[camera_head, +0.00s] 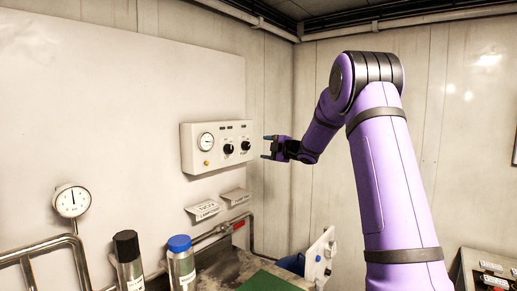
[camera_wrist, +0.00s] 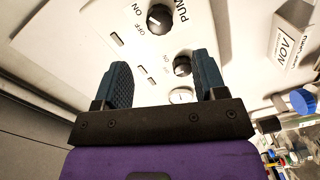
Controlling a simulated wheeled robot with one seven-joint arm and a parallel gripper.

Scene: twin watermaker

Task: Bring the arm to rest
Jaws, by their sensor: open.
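My purple arm reaches up from the lower right in the head view and bends toward the left wall. My gripper (camera_head: 267,147) is open, with its two blue fingers pointing at the right end of a white control panel (camera_head: 190,155). The fingers look apart from the panel, with a small gap. In the wrist view my gripper (camera_wrist: 162,85) shows spread textured fingers with nothing between them but the panel (camera_wrist: 110,20) beyond. The panel has two black knobs, one with ON and OFF marks (camera_wrist: 160,17), and a gauge.
Below the panel are labelled brackets (camera_head: 205,211), a pipe, and two cylinders with black (camera_head: 126,245) and blue (camera_head: 179,243) caps. A pressure gauge (camera_head: 72,201) stands at left. A white tilted plate (camera_head: 320,255) is below the gripper.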

